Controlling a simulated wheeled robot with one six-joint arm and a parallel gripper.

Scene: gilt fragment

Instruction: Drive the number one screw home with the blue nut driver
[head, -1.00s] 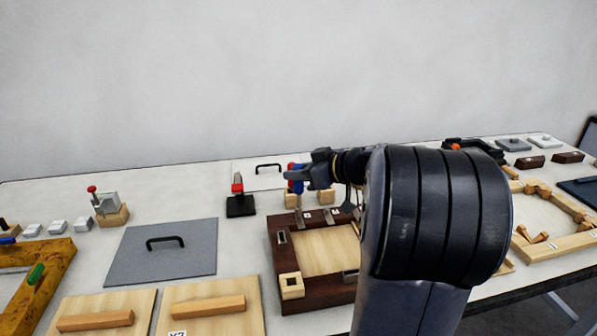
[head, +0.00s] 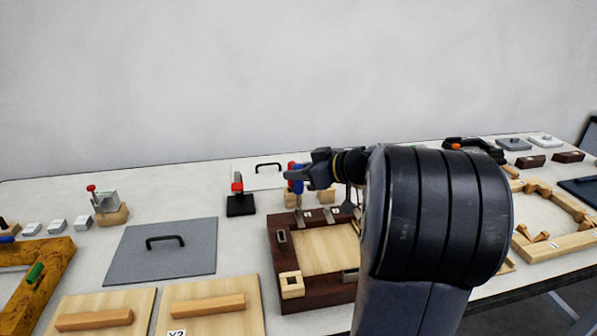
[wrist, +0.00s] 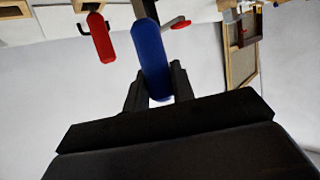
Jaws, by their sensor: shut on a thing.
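My gripper (head: 309,172) is shut on the blue handle of the nut driver (head: 296,186), above the back left part of a dark brown frame (head: 313,293). The driver stands roughly upright with its shaft pointing down at the frame's back rail. In the wrist view the blue handle (wrist: 150,55) sits between the dark fingers of my gripper (wrist: 157,88). I cannot make out the number one screw, or whether the driver's tip touches it. My arm hides the frame's right side.
A red-handled clamp (head: 238,187) on a black base stands left of the driver. A grey plate with a black handle (head: 160,265) and two wooden boards (head: 208,291) lie on the left. A light wooden frame (head: 555,245) lies to the right. Bare table shows behind the grey plate.

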